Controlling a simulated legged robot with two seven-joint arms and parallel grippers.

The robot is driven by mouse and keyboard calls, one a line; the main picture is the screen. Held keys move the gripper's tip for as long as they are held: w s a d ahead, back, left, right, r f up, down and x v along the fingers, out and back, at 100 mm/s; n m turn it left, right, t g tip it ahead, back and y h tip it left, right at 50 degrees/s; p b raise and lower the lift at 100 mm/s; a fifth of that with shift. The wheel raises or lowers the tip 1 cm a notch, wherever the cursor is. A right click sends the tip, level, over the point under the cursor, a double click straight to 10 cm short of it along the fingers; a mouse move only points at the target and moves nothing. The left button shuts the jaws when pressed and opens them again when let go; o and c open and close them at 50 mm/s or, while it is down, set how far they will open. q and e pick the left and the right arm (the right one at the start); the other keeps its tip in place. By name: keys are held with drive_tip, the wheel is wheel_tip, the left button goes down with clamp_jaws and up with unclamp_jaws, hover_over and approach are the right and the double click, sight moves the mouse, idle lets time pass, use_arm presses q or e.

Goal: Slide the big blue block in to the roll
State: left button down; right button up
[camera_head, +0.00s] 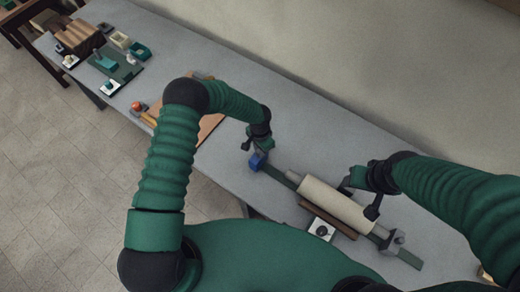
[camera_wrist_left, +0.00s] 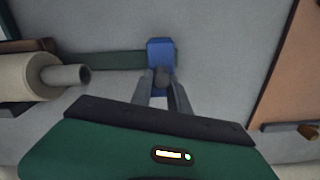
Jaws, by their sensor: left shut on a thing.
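The big blue block (camera_head: 258,161) sits at the left end of a dark green rail (camera_head: 277,174). It also shows in the left wrist view (camera_wrist_left: 160,50). My left gripper (camera_head: 262,148) is at the block, its fingers (camera_wrist_left: 163,88) closed around a small grey knob on it. The cream roll (camera_head: 335,203) lies along the rail to the right, with a grey core end (camera_head: 292,176) facing the block. A clear gap separates block and core. My right gripper (camera_head: 360,198) is over the far side of the roll, its fingers spread apart; whether they touch the roll is unclear.
A grey end piece (camera_head: 388,238) stands at the roll's right end. A white piece with a dark knob (camera_head: 321,229) is at the front. A brown board (camera_head: 210,122) lies left of my left gripper. Several small items, including a green tray (camera_head: 118,66), stand far left.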

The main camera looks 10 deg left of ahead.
use_arm(q)
drive_tip(key=shift+s+a+f, duration=0.2)
drive_tip(key=shift+s, duration=0.15)
drive_tip(key=s+d+b, duration=0.2)
drive_tip(key=s+d, duration=0.1)
drive_tip(key=d, duration=0.5)
drive_tip(key=shift+s, duration=0.15)
drive_tip(key=c, duration=1.5)
unclamp_jaws()
drive_tip(key=shift+a, duration=0.2)
drive_tip(key=shift+o, duration=1.2)
drive_tip(key=shift+a+r, duration=0.1)
drive_tip(key=shift+w+d+r, duration=0.1)
drive_tip(key=shift+w+d, duration=0.1)
drive_tip(key=shift+w, duration=0.05)
